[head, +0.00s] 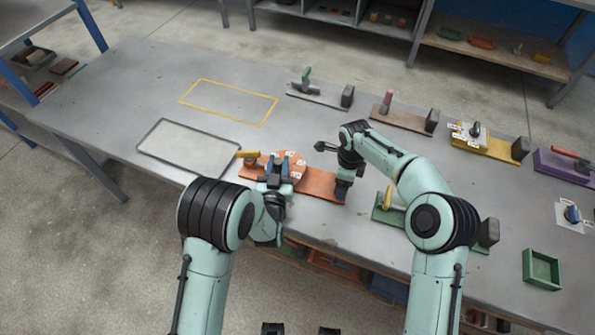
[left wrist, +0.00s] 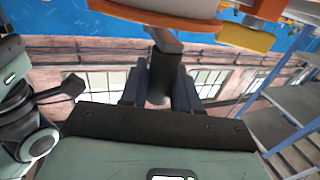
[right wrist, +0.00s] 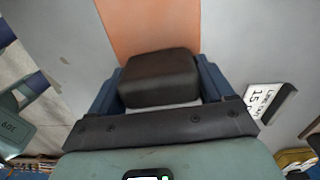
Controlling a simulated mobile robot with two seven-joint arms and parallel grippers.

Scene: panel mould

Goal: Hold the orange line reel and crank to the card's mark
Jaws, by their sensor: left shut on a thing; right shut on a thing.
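The orange line reel (head: 296,163), a disc with white marks, sits on an orange board (head: 318,182) near the table's front edge. My left gripper (head: 278,164) is shut on the dark crank handle (left wrist: 165,72), just in front of the reel; the reel's underside (left wrist: 165,14) shows above it in the left wrist view. My right gripper (head: 343,188) is shut on the dark block (right wrist: 158,78) at the board's right end.
Other boards stand to the right: grey (head: 318,95), brown (head: 402,118), yellow (head: 487,147), purple (head: 565,168) and green (head: 383,214). A grey tray (head: 187,130) and a yellow outlined area (head: 228,102) lie left. A green box (head: 541,270) stands at the right front.

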